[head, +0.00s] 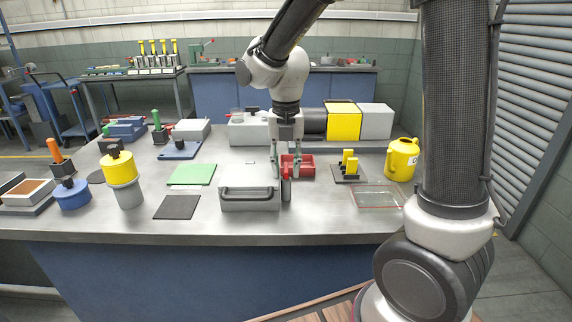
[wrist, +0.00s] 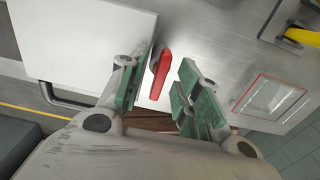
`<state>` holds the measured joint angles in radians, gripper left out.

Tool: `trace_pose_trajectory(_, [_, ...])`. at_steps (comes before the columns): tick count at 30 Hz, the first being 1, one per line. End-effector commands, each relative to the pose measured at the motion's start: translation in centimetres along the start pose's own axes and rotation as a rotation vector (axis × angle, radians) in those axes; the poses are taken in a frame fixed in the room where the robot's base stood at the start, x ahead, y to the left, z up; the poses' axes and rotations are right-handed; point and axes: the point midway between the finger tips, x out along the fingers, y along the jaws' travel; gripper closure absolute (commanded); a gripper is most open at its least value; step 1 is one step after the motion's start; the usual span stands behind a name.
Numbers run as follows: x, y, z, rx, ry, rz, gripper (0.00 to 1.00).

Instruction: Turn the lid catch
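The lid catch (head: 286,173) is a small red lever at the right side of the grey box (head: 249,201), which has a dark handle along its front. In the wrist view the red catch (wrist: 160,72) shows as an elongated lever beside the edge of the box's pale lid (wrist: 85,45). My gripper (head: 286,163) points down just above the catch. In the wrist view its green-padded fingers (wrist: 163,85) are apart, with the catch showing between them, nearer the left finger. Whether the left finger touches it I cannot tell.
A red tray (head: 297,170) lies just behind the gripper. A yellow-posted block (head: 349,171), a clear red-rimmed tray (head: 376,197) and a yellow can (head: 401,160) stand to the right. Green (head: 192,174) and dark (head: 177,207) mats lie left.

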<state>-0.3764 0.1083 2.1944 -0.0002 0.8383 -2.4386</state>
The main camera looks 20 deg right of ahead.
Motion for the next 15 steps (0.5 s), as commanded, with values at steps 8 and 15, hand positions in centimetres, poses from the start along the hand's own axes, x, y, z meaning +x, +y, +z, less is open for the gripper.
trace_pose_trajectory(8, [-0.4,0.0,0.0,0.001,0.000,0.000,0.67])
trace_pose_trajectory(15, [-1.4,0.0,0.0,0.001,-0.001,0.001,0.67])
